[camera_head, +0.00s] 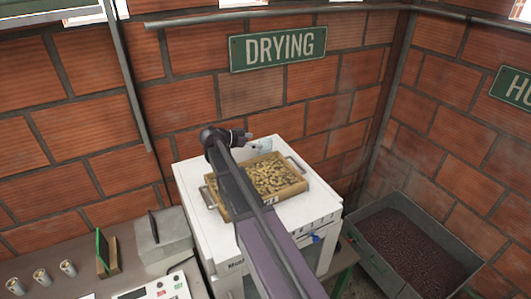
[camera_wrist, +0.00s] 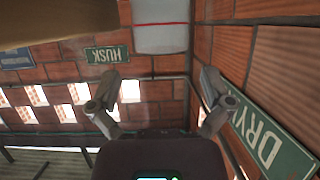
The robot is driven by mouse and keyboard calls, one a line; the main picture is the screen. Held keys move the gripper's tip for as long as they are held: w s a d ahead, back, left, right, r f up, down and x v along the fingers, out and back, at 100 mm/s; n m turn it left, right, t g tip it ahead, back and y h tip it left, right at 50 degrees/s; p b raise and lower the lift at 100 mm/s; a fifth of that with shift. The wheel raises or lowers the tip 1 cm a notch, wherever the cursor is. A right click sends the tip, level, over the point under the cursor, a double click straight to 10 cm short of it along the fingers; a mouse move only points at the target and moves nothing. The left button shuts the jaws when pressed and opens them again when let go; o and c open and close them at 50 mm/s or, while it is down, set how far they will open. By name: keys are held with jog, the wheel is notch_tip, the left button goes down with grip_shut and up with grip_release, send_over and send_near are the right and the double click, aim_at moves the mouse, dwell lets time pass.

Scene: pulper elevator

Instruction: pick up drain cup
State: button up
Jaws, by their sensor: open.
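Three small metallic cups (camera_head: 42,277) stand in a row on the grey counter at the lower left of the head view. I cannot tell whether one of them is the drain cup. My gripper (camera_wrist: 158,92) is open and empty in the wrist view, its two fingers spread wide. In the head view, my arm reaches over the white machine, and the gripper is small and partly hidden behind the arm near the brick wall. It is far from the cups. No cups show in the wrist view.
A wooden tray of pale beans (camera_head: 270,178) sits on the white machine (camera_head: 190,172). A grey box (camera_head: 163,236), a green-screened stand (camera_head: 106,254) and a control panel (camera_head: 168,289) are on the counter. A bin of dark husks (camera_head: 455,257) stands at right. The DRYING sign (camera_head: 278,49) hangs behind.

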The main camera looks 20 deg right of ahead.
aim_at(271, 141)
dwell(0.3)
jog(key=b+x, duration=0.2)
jog(key=x, duration=0.2)
jog(key=shift+w+f, duration=0.1)
jog(key=shift+f, duration=0.05)
jog(key=shift+d+f, duration=0.1)
jog(key=shift+d, duration=0.4)
jog(key=c, duration=1.1)
jog(key=shift+o, duration=0.2)
notch_tip(271, 141, up, 10)
jog(key=p, duration=0.9)
jog(key=shift+p, duration=0.4)
